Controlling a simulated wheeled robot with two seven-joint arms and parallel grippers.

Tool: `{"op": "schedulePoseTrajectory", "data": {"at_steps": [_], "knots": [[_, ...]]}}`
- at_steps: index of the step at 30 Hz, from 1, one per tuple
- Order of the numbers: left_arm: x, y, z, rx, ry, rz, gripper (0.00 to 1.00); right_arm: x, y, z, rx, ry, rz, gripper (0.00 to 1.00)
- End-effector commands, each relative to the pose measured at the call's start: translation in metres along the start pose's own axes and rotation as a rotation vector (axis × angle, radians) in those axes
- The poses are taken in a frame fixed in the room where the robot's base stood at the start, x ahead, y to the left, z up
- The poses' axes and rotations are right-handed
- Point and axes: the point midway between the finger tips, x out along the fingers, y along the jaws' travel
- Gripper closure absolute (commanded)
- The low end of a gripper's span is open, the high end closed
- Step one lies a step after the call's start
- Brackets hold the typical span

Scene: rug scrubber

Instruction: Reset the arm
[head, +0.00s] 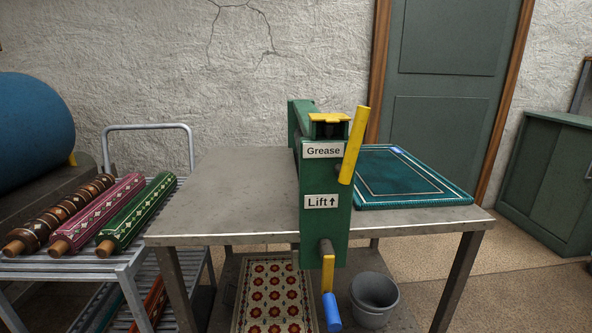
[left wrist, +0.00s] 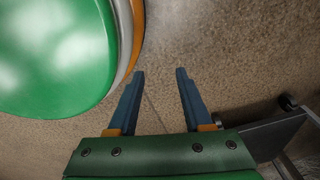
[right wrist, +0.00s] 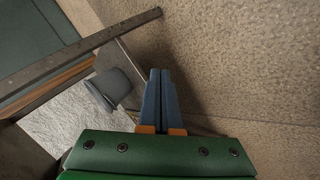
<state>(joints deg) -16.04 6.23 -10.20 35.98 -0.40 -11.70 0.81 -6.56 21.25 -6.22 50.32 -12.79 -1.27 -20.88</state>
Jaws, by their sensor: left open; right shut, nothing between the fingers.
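My left gripper (left wrist: 158,85) shows in the left wrist view with its two blue fingers apart and nothing between them, over the brown floor. My right gripper (right wrist: 160,72) shows in the right wrist view with its blue fingers together and empty. Neither gripper is in the head view, and neither touches anything that I can see. The green scrubber machine (head: 325,215) stands at the table's front edge in the head view, with "Grease" and "Lift" labels. It has a yellow lever (head: 354,145) tilted slightly right, and a crank with a blue handle (head: 332,312) hanging down.
A rack (head: 120,262) at left holds several rolled rugs. A patterned rug (head: 272,300) and a grey bucket (head: 374,298) sit below the table. The table's left part is clear.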

Motion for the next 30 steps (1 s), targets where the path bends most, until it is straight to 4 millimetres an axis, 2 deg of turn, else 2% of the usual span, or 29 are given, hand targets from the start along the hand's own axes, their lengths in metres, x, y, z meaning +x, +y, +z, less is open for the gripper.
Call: {"op": "schedulePoseTrajectory", "data": {"at_steps": [1,3,6,12,13,15,17,24,27,30], "knots": [[0.0,0.0,0.0,0.0,0.0,0.0,0.5,-0.006,-0.043,0.011,0.104,-0.052,-0.081,1.0],[0.0,0.0,0.0,0.0,0.001,0.0,0.5,-0.018,-0.095,0.025,0.241,-0.129,-0.176,1.0],[0.0,0.0,-0.001,0.0,0.002,0.0,0.5,-0.041,-0.158,0.038,0.404,-0.238,-0.287,1.0],[0.0,-0.001,-0.003,0.0,0.004,-0.001,0.5,-0.1,-0.263,0.053,0.664,-0.461,-0.461,1.0],[-0.026,-0.002,-0.006,0.0,0.005,-0.001,0.5,-0.119,-0.246,0.044,0.667,-0.463,-0.462,1.0],[-0.064,-0.004,-0.011,0.001,0.004,0.0,0.5,-0.147,-0.223,0.032,0.661,-0.46,-0.463,1.0],[-0.09,-0.004,-0.014,0.003,0.002,0.001,0.5,-0.167,-0.208,0.024,0.658,-0.461,-0.469,1.0],[-0.203,0.001,-0.015,0.012,-0.029,0.02,0.5,-0.255,-0.148,-0.013,0.649,-0.469,-0.493,1.0],[-0.236,0.006,-0.013,0.015,-0.041,0.033,0.5,-0.281,-0.132,-0.023,0.646,-0.471,-0.502,1.0],[-0.246,0.014,-0.015,0.017,-0.042,0.045,0.5,-0.289,-0.128,-0.027,0.644,-0.473,-0.506,1.0]]}}
